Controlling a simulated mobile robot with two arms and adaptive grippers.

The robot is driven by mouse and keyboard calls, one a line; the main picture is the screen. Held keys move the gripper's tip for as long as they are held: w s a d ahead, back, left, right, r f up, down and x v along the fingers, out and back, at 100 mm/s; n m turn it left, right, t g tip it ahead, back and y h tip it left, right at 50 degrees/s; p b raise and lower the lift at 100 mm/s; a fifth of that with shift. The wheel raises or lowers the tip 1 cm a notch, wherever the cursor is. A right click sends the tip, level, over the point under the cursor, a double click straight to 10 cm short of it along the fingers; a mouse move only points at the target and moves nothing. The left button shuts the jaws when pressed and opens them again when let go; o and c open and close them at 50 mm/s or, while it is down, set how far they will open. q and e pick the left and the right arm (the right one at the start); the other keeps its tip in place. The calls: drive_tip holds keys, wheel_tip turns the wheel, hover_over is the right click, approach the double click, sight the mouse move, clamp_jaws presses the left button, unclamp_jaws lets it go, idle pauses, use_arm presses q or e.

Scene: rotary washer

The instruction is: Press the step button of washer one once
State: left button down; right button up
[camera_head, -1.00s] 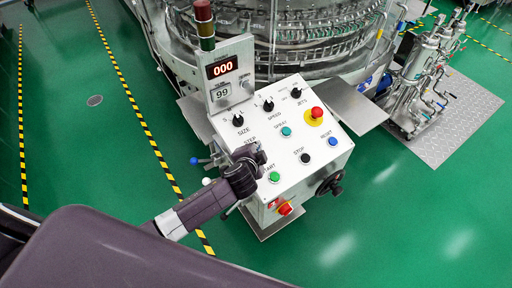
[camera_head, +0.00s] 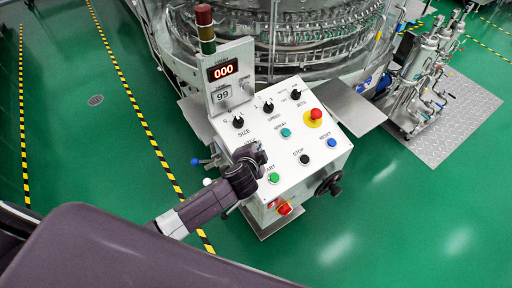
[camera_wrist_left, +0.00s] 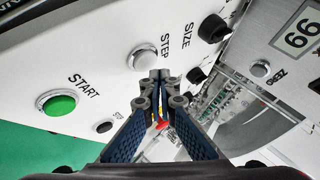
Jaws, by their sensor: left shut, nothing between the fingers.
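The washer's white control panel (camera_head: 310,140) stands in the middle of the head view, with a red 000 display (camera_head: 222,70) above it. My left gripper (camera_head: 260,154) is shut and empty at the panel's left side, over the area below the STEP label. It hides the step button in the head view. In the left wrist view, the pale round step button (camera_wrist_left: 142,58) sits beside the STEP label. The shut fingertips (camera_wrist_left: 160,76) are close to its lower right edge; I cannot tell whether they touch it. My right gripper is not in view.
The green start button (camera_head: 274,178) is just below my gripper, with the black stop button (camera_head: 305,159) and blue reset button (camera_head: 332,142) to its right. A red emergency knob (camera_head: 315,114) and black dials are higher up. Green floor lies left of the panel.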

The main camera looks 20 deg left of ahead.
use_arm(q)
drive_tip(key=shift+r, duration=0.1)
drive_tip(key=r+p, duration=0.3)
drive_tip(key=d+r+p, duration=0.1)
drive_tip(key=p, duration=0.1)
drive_tip(key=shift+s+r, duration=0.3)
drive_tip(key=shift+s, duration=0.1)
idle(0.4)
